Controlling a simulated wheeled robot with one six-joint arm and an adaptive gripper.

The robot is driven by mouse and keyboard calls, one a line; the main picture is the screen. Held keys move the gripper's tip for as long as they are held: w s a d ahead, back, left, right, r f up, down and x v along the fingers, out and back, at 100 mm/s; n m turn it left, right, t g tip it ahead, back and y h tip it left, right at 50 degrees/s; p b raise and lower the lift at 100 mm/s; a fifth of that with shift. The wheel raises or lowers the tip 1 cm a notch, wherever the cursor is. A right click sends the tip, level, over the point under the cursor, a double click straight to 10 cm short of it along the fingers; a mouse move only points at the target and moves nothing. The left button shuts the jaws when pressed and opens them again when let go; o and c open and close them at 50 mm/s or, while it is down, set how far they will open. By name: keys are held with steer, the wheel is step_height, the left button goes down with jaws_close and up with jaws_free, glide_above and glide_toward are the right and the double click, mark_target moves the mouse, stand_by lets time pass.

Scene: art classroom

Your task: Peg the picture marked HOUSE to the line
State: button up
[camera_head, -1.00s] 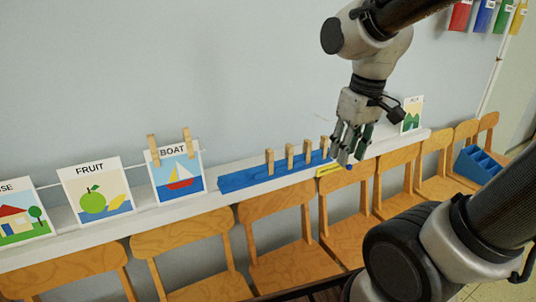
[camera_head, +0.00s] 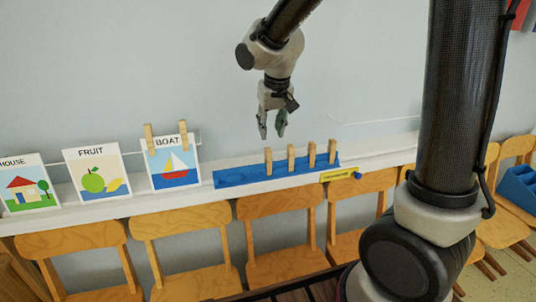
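The HOUSE picture (camera_head: 28,186), a white card with a red-roofed house and a tree, leans at the far left of the white ledge. Its left edge is cut off by the frame. Several wooden pegs (camera_head: 291,158) stand upright in a blue rack (camera_head: 236,177) on the ledge. The line (camera_head: 372,121) shows as a thin cord along the wall. My gripper (camera_head: 272,134) is open and empty, fingers down, just above the left-most peg in the rack and apart from it.
The FRUIT picture (camera_head: 96,172) leans beside HOUSE. The BOAT picture (camera_head: 171,165) has two pegs on its top edge. Wooden chairs (camera_head: 285,222) stand along the ledge, and a blue bin (camera_head: 519,187) sits at right.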

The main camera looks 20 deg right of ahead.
mark_target(269, 150)
steer(key=x, duration=1.1)
steer(key=shift+w+d+f, duration=0.1)
steer(key=shift+f, duration=0.25)
steer(key=c, duration=0.7)
steer(key=shift+r, duration=3.15)
steer(key=shift+s+r, duration=0.25)
steer(key=shift+s, duration=1.05)
steer(key=shift+s+r, duration=0.25)
steer(key=shift+s, duration=1)
